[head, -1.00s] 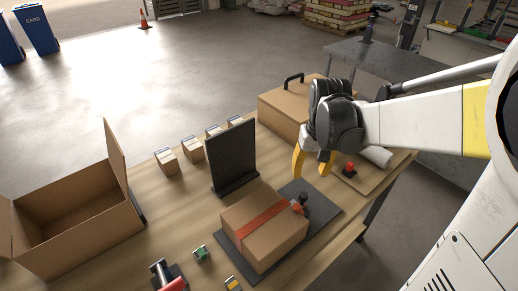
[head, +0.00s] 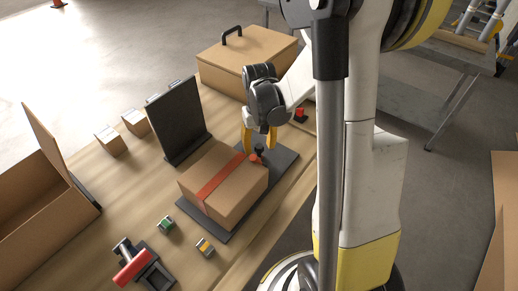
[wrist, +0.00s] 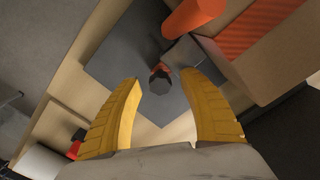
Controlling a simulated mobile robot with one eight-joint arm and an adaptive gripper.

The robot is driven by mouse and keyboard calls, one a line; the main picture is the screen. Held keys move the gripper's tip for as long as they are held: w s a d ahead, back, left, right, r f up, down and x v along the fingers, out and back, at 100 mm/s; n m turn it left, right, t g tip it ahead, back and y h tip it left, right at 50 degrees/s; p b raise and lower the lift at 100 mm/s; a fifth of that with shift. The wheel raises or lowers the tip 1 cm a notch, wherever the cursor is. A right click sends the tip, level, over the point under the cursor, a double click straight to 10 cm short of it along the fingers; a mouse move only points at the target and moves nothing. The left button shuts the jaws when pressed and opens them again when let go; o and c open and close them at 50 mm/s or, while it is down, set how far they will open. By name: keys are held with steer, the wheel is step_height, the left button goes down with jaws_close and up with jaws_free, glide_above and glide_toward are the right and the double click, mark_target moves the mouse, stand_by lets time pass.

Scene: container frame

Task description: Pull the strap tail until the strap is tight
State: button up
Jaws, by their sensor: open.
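A closed cardboard box (head: 238,206) sits on a dark mat (head: 284,165), with a red-orange strap (head: 216,180) across its top. The strap also shows in the wrist view (wrist: 265,28). A small red-orange end piece (head: 255,159) is at the box's far right side, beside a black knob (head: 260,149). The knob (wrist: 159,84) lies between and beyond my fingers in the wrist view, with an orange bit behind it. My gripper (head: 259,146) is open, its yellow fingers pointing down around the knob area. I cannot tell whether they touch anything.
A black upright panel (head: 180,120) stands behind the box. A handled carton (head: 246,62) and a red button (head: 300,113) are farther back. A red-handled tool (head: 135,270) and small green (head: 166,223) and yellow (head: 204,246) blocks lie in front. An open carton (head: 35,215) stands left.

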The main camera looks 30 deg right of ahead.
jaws_close()
steer(key=d, duration=0.2)
steer(key=w+d, duration=0.1)
steer(key=d, duration=0.1)
steer(key=w+d, duration=0.1)
steer(key=d, duration=0.1)
steer(key=shift+w+d, duration=0.25)
steer(key=shift+d, duration=0.15)
jaws_free()
step_height(320, 180, up, 12)
stand_by(0.4)
